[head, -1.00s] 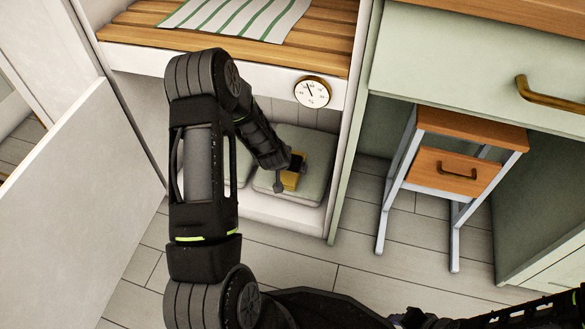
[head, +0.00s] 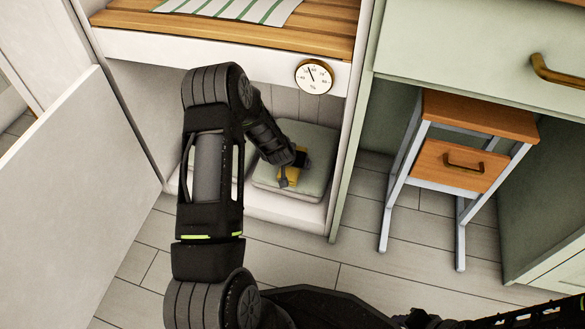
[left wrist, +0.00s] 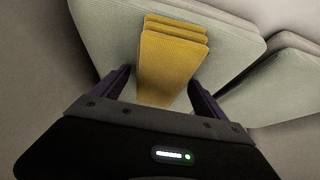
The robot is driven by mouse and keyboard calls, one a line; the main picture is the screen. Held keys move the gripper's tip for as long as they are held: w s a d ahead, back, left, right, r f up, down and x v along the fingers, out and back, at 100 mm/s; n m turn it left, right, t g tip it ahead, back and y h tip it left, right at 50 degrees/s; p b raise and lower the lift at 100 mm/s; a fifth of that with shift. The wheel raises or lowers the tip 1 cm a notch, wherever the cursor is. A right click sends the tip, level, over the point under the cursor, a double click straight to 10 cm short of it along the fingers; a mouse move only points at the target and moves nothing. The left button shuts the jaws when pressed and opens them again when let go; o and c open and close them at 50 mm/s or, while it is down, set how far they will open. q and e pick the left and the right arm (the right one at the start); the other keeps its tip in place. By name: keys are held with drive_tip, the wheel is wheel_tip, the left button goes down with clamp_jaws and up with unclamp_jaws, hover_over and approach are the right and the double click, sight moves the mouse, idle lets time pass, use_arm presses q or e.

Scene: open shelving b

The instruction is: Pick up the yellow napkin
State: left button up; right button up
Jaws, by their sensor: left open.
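The yellow napkin (left wrist: 172,62) is folded in layers and lies on a pale green cushion-like pad in the left wrist view. It also shows in the head view (head: 288,178), partly hidden by my gripper. My left gripper (left wrist: 157,88) is open, with one dark finger on each side of the napkin's near end. In the head view my left gripper (head: 290,170) reaches down into the lower shelf over the napkin. Whether the fingers touch the cloth cannot be told. My right gripper is not clearly visible; only part of an arm shows at lower right.
The green pad (head: 318,150) lies on the white lower shelf, with another pad (left wrist: 275,85) beside it. A wooden stool (head: 462,165) stands right; a white panel (head: 75,190) stands left.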

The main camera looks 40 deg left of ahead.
use_arm(q)
drive_tip(key=shift+c, duration=0.5)
drive_tip(key=c, duration=1.4)
drive_tip(key=shift+a+r, duration=0.1)
drive_tip(key=shift+r, duration=0.05)
drive_tip(key=shift+c, duration=0.2)
drive_tip(key=shift+a+r+p, duration=0.15)
drive_tip(key=shift+r+p, duration=0.3)
drive_tip(key=shift+p, duration=0.3)
wheel_tip(320, 180, up, 6)
drive_tip(key=p, duration=0.3)
drive_tip(key=shift+r+p, duration=0.2)
drive_tip(key=shift+p, duration=0.2)
drive_tip(key=s+a+p, duration=0.1)
drive_tip(key=s+a, duration=0.2)
drive_tip(key=a, duration=0.6)
drive_tip(key=s+a+p, duration=0.1)
drive_tip(key=s+a, duration=0.2)
drive_tip(key=a, duration=0.6)
drive_tip(key=shift+s+a+f, duration=0.25)
drive_tip(key=shift+f, duration=0.05)
